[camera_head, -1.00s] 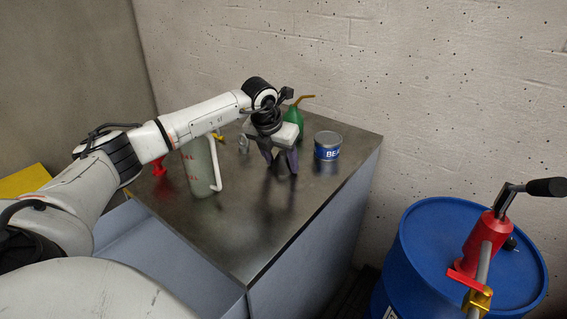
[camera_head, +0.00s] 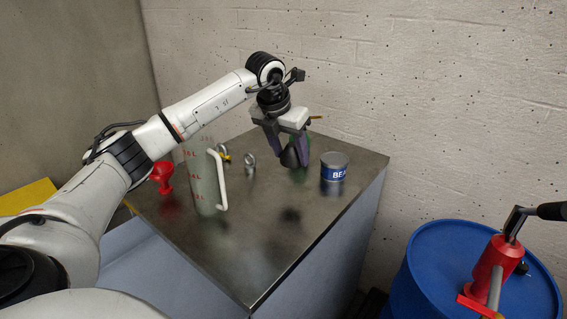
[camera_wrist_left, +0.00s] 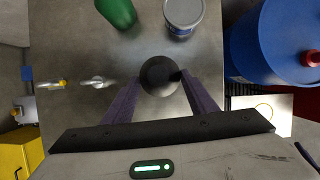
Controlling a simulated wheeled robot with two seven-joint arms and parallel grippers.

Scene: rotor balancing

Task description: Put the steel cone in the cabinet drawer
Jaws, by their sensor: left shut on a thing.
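My left gripper (camera_head: 289,155) is shut on the steel cone (camera_head: 290,157), a dark grey cone held between its two purple-grey fingers. The cone hangs above the cabinet's metal top (camera_head: 262,240), with a dark reflection below it. In the left wrist view the cone (camera_wrist_left: 158,75) shows from above as a dark round shape between the fingertips. The cabinet has blue-grey sides (camera_head: 330,255). An open blue-grey part of it, seemingly the drawer (camera_head: 150,255), shows at the lower left, partly hidden by my left arm. My right gripper is not in view.
A measuring jug (camera_head: 202,185) with a white handle, a red item (camera_head: 162,176) and small metal fittings (camera_head: 250,164) stand left of the gripper. A blue-labelled can (camera_head: 334,172) and a green oil can (camera_wrist_left: 117,12) stand beyond it. A blue drum (camera_head: 440,275) is at right.

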